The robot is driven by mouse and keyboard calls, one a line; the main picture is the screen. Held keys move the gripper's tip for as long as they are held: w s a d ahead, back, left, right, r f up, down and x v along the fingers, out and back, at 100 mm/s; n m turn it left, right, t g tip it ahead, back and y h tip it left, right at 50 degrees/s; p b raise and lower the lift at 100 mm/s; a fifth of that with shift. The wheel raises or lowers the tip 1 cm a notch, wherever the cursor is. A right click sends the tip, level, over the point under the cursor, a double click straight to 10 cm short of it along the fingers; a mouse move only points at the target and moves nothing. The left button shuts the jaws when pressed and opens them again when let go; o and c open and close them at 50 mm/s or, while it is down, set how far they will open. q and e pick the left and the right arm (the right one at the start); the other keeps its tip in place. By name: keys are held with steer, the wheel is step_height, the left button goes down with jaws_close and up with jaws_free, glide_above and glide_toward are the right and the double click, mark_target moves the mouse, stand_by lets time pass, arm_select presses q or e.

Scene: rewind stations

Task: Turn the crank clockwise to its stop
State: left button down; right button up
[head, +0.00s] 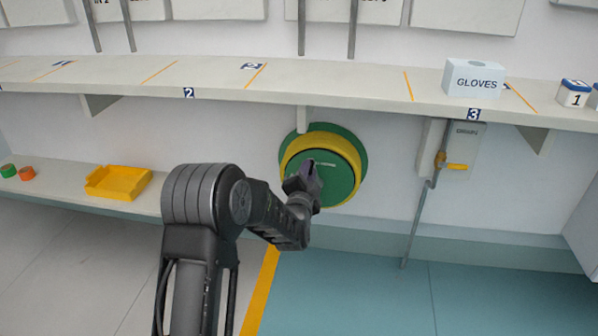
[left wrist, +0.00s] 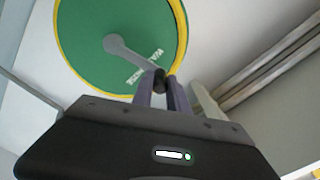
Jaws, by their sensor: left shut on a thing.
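The crank wheel is a round green disc with a yellow rim (head: 347,150) on the wall below the shelf. A grey crank arm (left wrist: 128,52) runs from the hub down and right to a dark knob (left wrist: 160,77). My left gripper (head: 308,176) is in front of the disc, its purple-grey fingers (left wrist: 161,92) shut on the knob near the rim. In the head view my gripper hides the knob and most of the crank arm. My right gripper is not in view.
A shelf (head: 330,88) runs above the wheel, with a gloves box (head: 473,78) and a number block (head: 573,93). A yellow lever (head: 452,164) on a wall unit is to the right. A yellow tray (head: 118,182) is on the lower ledge at left. Floor is clear.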

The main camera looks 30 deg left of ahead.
arm_select(q)
steer(key=w+d+m+p, duration=0.2)
steer(key=d+m, duration=0.4)
steer(key=m, duration=0.3)
steer(key=shift+w+d+f+p, duration=0.2)
steer(key=shift+f+p, duration=0.25)
steer(key=shift+p, duration=0.45)
steer(key=c, duration=1.3)
jaws_free()
steer(key=shift+s, duration=0.15)
